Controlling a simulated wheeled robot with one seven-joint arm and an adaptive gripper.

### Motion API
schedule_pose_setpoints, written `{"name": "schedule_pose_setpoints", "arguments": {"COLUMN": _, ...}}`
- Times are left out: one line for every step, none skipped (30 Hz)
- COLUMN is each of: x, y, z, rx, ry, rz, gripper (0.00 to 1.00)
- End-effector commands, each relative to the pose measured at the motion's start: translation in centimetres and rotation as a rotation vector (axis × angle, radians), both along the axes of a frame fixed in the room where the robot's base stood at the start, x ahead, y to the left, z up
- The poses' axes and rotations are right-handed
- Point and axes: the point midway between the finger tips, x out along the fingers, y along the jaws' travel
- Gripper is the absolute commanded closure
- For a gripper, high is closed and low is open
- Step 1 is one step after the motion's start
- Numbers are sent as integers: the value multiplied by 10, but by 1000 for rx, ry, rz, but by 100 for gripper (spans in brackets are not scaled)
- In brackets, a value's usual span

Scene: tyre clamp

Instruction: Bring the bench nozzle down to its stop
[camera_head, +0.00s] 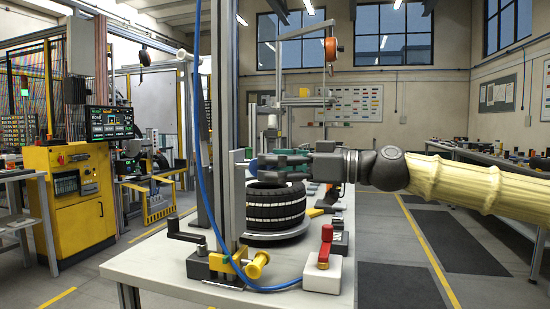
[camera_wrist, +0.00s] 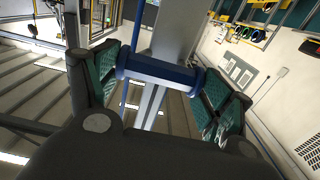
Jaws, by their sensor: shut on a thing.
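The bench nozzle shows as a blue piece (camera_wrist: 160,73) between my fingers in the wrist view, in front of a grey upright rail. My gripper (camera_head: 256,165) is shut on this blue piece, with a green-padded finger at each end. In the head view the gripper reaches in from the right, level, beside the tall grey post (camera_head: 225,110). The nozzle is mostly hidden there by the fingers and post. Its tip and the stop cannot be made out.
A blue hose (camera_head: 205,200) runs down the post to a white block with a red valve (camera_head: 325,250). A yellow knob (camera_head: 258,264) and a black crank (camera_head: 185,232) sit at the post's foot.

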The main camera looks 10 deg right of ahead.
Motion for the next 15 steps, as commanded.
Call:
{"name": "schedule_pose_setpoints", "arguments": {"x": 0, "y": 0, "z": -14, "rx": -1, "ry": 3, "rz": 2, "gripper": 63}}
{"name": "schedule_pose_setpoints", "arguments": {"x": 0, "y": 0, "z": -17, "rx": -1, "ry": 3, "rz": 2, "gripper": 63}}
{"name": "schedule_pose_setpoints", "arguments": {"x": 0, "y": 0, "z": -21, "rx": -1, "ry": 3, "rz": 2, "gripper": 63}}
{"name": "schedule_pose_setpoints", "arguments": {"x": 0, "y": 0, "z": -23, "rx": -1, "ry": 3, "rz": 2, "gripper": 63}}
{"name": "schedule_pose_setpoints", "arguments": {"x": 0, "y": 0, "z": -26, "rx": -1, "ry": 3, "rz": 2, "gripper": 63}}
{"name": "schedule_pose_setpoints", "arguments": {"x": 0, "y": 0, "z": -28, "rx": -1, "ry": 3, "rz": 2, "gripper": 63}}
{"name": "schedule_pose_setpoints", "arguments": {"x": 0, "y": 0, "z": -30, "rx": -1, "ry": 3, "rz": 2, "gripper": 63}}
{"name": "schedule_pose_setpoints", "arguments": {"x": 0, "y": 0, "z": -31, "rx": -1, "ry": 3, "rz": 1, "gripper": 63}}
{"name": "schedule_pose_setpoints", "arguments": {"x": 0, "y": 0, "z": -33, "rx": -1, "ry": 3, "rz": 1, "gripper": 63}}
{"name": "schedule_pose_setpoints", "arguments": {"x": 0, "y": 0, "z": -34, "rx": -1, "ry": 3, "rz": 1, "gripper": 63}}
{"name": "schedule_pose_setpoints", "arguments": {"x": 0, "y": 0, "z": -35, "rx": -1, "ry": 3, "rz": 1, "gripper": 63}}
{"name": "schedule_pose_setpoints", "arguments": {"x": 0, "y": 0, "z": -35, "rx": -1, "ry": 3, "rz": 1, "gripper": 63}}
{"name": "schedule_pose_setpoints", "arguments": {"x": 0, "y": 0, "z": -36, "rx": -1, "ry": 3, "rz": 1, "gripper": 63}}
{"name": "schedule_pose_setpoints", "arguments": {"x": 0, "y": 0, "z": -36, "rx": -1, "ry": 3, "rz": 1, "gripper": 63}}
{"name": "schedule_pose_setpoints", "arguments": {"x": 0, "y": 0, "z": -36, "rx": -1, "ry": 3, "rz": 1, "gripper": 63}}
